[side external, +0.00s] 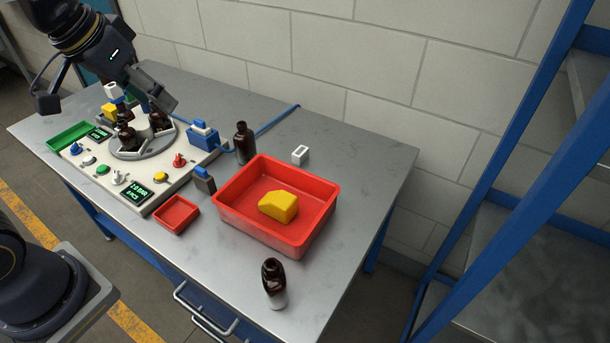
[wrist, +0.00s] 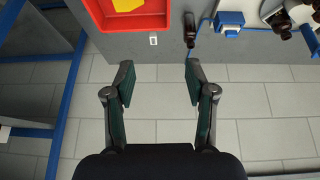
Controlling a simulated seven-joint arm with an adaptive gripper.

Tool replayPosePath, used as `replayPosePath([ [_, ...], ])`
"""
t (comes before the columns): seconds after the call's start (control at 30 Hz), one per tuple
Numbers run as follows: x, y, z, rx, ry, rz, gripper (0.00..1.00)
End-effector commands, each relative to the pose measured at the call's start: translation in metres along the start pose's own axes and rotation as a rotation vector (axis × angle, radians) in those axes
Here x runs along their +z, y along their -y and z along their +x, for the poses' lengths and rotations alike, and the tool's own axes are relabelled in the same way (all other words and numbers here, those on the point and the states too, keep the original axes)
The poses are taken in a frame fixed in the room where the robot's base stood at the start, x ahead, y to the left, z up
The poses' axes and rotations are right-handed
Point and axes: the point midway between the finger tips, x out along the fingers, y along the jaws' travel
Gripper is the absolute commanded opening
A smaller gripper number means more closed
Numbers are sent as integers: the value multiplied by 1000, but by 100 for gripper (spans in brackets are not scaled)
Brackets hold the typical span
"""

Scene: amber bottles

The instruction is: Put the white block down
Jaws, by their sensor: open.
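A small white block (side external: 300,154) with a dark slot-like mark rests on the grey table, just behind the far right part of the red tray (side external: 230,213). It also shows in the wrist view (wrist: 153,40), beside the tray and beyond my fingertips. My gripper (side external: 106,102) is raised above the left part of the table, well away from this block. In the wrist view my gripper (wrist: 160,70) has its fingers wide apart, with nothing between them. Another small white piece (side external: 111,89) shows at the back left, beyond the panel.
A yellow block (side external: 278,206) lies in the red tray. Amber bottles stand behind the tray (side external: 245,144) and at the front edge (side external: 274,284). A control panel (side external: 130,187) with a bottle carousel fills the left. The table's right end is clear; a wall runs behind.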

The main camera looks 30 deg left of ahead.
Motion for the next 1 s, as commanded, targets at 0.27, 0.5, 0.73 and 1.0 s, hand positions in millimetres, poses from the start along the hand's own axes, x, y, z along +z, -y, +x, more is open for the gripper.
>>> replayPosePath([
  [0.27,79,6,-22,-21,-23,12,55],
  [0.5,84,6,-22,-23,-22,13,55],
  [0.73,84,6,-22,-23,-23,12,55],
  [1.0,84,6,-22,-23,-23,12,55],
])
